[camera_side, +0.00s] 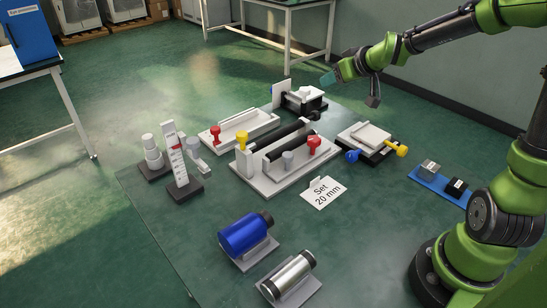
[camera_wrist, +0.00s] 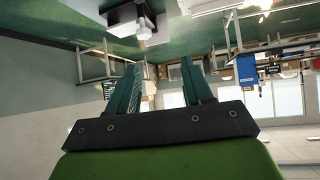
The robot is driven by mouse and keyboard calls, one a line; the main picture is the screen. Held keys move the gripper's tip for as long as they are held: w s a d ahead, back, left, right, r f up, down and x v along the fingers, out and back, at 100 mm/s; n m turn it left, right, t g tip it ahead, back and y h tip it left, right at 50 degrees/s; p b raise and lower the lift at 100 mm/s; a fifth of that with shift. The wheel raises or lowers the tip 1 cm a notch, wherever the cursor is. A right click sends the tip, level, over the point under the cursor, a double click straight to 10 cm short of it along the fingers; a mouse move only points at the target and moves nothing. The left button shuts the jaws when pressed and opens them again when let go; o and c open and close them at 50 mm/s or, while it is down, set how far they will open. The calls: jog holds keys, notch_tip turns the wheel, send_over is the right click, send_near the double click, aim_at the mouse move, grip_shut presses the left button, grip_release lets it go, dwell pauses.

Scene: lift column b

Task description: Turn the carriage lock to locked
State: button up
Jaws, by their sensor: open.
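A lift column (camera_side: 175,155) with a white graduated scale and a red mark stands on a dark base at the left of the bench top. A grey lever-like part (camera_side: 200,155) is beside it; I cannot tell for sure whether this is the carriage lock or how it is set. My gripper (camera_side: 329,80) is raised above the back right of the bench, well apart from the column. In the wrist view its two teal fingers (camera_wrist: 160,75) are spread, with nothing between them.
Fixtures with red and yellow knobs (camera_side: 285,152) fill the middle. A black device with a white knob (camera_side: 303,98) is below my gripper and in the wrist view (camera_wrist: 145,25).

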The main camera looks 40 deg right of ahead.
jog(key=s+r+n+g+y, duration=0.1)
jog(key=s+n+g+y, duration=0.1)
jog(key=n, duration=0.1)
jog(key=n+g+y, duration=0.2)
jog(key=n+g, duration=0.1)
jog(key=g, duration=0.1)
send_near(315, 139)
jog(key=x, duration=0.8)
jog(key=shift+w+f, duration=0.1)
jog(key=shift+f, duration=0.15)
jog(key=c, duration=0.8)
jog(key=shift+a+m+h, duration=0.1)
jog(key=shift+m+h, duration=0.7)
jog(key=shift+m, duration=0.7)
